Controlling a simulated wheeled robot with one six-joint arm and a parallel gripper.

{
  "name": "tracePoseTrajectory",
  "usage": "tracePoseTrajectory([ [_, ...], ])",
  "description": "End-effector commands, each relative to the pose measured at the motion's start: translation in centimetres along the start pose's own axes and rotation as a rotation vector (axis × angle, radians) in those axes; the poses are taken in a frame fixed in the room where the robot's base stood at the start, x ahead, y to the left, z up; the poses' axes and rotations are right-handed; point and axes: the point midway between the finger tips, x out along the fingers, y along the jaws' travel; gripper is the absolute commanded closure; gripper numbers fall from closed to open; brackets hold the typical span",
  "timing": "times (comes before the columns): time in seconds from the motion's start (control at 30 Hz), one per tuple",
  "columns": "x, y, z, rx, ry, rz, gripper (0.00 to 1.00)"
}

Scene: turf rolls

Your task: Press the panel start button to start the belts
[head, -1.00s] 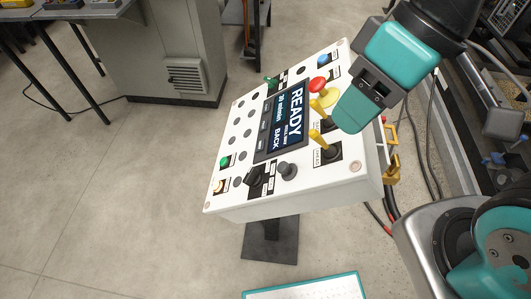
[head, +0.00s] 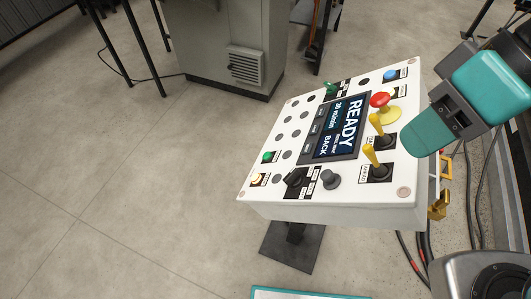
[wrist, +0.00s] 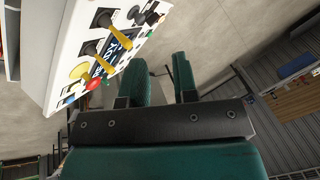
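The white control panel (head: 330,205) stands tilted on a post, its screen (head: 337,128) reading READY. A green button (head: 267,156) sits near its left edge, above a pale lit button (head: 257,180). A blue button (head: 390,75) is at the far right corner. The labels are too small to tell which one is start. My gripper (head: 415,145) is at the panel's right edge, beside the yellow levers, away from the green button. In the wrist view my gripper (wrist: 160,62) shows two teal fingers apart with nothing between them; the panel (wrist: 60,50) is at upper left.
A red mushroom button (head: 380,99) on a yellow base and two yellow levers (head: 371,154) stand up from the panel near my gripper. A black knob (head: 295,178) is at the front. A grey cabinet (head: 215,50) stands behind. The floor at left is clear.

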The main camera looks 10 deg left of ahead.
Motion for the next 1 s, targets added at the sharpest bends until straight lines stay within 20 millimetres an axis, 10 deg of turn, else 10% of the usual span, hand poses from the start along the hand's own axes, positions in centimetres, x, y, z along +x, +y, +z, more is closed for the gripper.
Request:
tracePoseTrajectory([
  [0.1,0.00,0.00,0.00,0.000,0.000,0.000,1.00],
  [1.0,0.00,0.00,0.00,0.000,0.000,0.000,1.00],
])
